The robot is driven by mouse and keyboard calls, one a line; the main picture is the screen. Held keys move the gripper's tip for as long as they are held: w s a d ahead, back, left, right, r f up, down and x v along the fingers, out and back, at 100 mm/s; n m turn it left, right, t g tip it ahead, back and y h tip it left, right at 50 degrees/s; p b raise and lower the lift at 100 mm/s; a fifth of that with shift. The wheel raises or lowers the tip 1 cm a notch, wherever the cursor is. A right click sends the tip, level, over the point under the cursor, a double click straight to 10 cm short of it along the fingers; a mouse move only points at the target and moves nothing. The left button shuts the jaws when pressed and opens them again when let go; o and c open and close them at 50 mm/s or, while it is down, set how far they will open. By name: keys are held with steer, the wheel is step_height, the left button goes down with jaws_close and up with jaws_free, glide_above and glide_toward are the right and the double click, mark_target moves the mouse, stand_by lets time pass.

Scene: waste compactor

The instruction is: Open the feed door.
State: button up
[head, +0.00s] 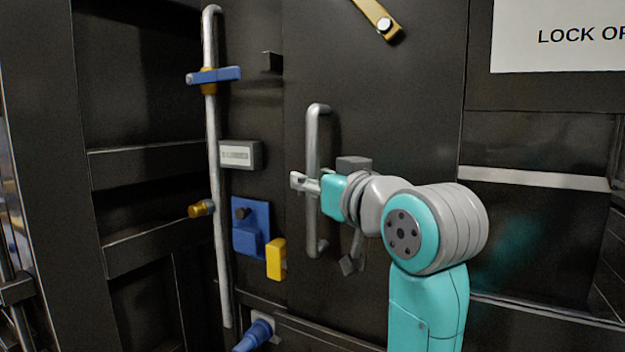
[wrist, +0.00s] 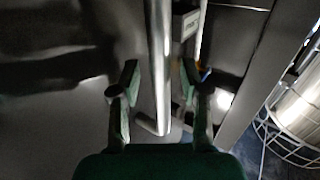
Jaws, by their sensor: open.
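The feed door (head: 400,100) is a large dark panel and looks closed. A grey vertical bar handle (head: 314,130) stands out from its left part. My gripper (head: 302,184) is at the middle of the handle, reaching in from the right. In the wrist view the handle (wrist: 158,55) runs between the two spread fingers of my gripper (wrist: 160,85), with a gap visible on each side. The fingers are open and not closed on the bar. Part of the fingers is hidden in the head view.
Left of the door stands a long vertical rod (head: 213,140) with a blue lever (head: 214,75). A blue plate (head: 251,222) and a yellow block (head: 277,259) sit lower. A yellow bar (head: 376,16) is at the door's top. A white sign (head: 560,50) is at right.

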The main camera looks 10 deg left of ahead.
steer(key=shift+w+a, duration=0.35)
steer(key=shift+w, duration=0.1)
jaws_close()
